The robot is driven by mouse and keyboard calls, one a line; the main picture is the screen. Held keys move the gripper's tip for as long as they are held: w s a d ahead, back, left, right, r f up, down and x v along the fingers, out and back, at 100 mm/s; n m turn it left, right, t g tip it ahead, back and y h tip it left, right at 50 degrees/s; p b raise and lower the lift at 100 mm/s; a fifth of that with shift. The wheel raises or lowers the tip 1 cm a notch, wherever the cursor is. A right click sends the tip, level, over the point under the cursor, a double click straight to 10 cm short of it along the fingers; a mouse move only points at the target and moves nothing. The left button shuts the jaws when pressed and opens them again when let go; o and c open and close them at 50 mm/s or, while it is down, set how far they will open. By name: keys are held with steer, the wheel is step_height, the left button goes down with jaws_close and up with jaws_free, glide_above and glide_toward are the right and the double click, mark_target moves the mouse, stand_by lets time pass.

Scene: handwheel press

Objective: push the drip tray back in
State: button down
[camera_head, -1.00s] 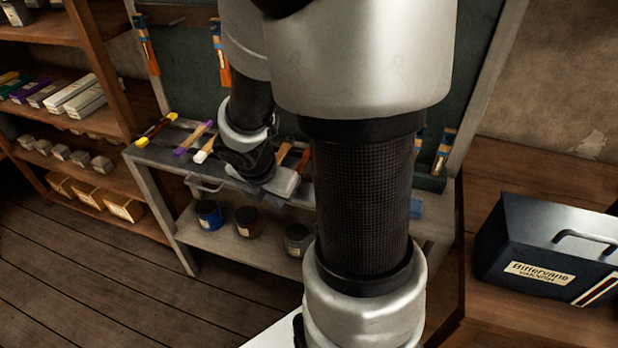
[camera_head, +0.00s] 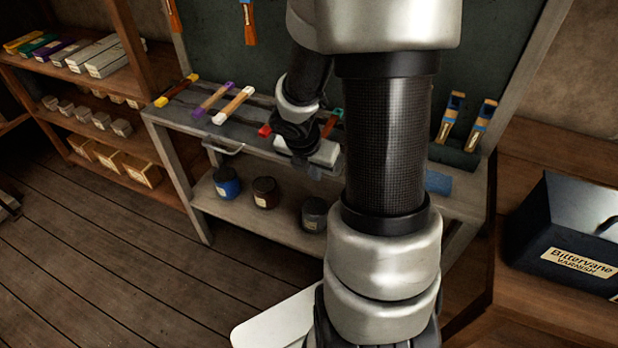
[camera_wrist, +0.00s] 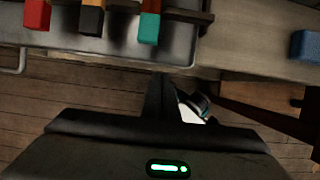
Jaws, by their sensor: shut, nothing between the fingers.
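The drip tray (camera_wrist: 110,50) is a grey metal tray with a rounded right corner, at the top left of the wrist view. Part of its pull handle (camera_wrist: 18,66) shows at the left edge. In the head view the handle (camera_head: 222,148) is at the front of the bench, under the brushes. My gripper (camera_wrist: 163,88) is shut and empty. In the wrist view its fingertips are just short of the tray's front edge, near the right corner; contact cannot be told. In the head view my gripper (camera_head: 308,165) is at the bench front, with my arm hiding the bench to its right.
Brushes with coloured ends (camera_head: 210,101) lie across the bench top. Blue, brown and grey cans (camera_head: 264,191) stand on the bench's lower shelf. A dark varnish box (camera_head: 565,230) is at the right. Wooden shelving (camera_head: 75,95) stands at the left. Floor in front is clear.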

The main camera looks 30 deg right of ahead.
steer(key=shift+w+d, duration=0.25)
steer(key=shift+d, duration=0.1)
steer(key=shift+w+d+p, duration=0.45)
steer(key=shift+d, duration=0.15)
steer(key=shift+w+d+p, duration=0.4)
steer(key=shift+d, duration=0.2)
steer(key=shift+r, duration=0.1)
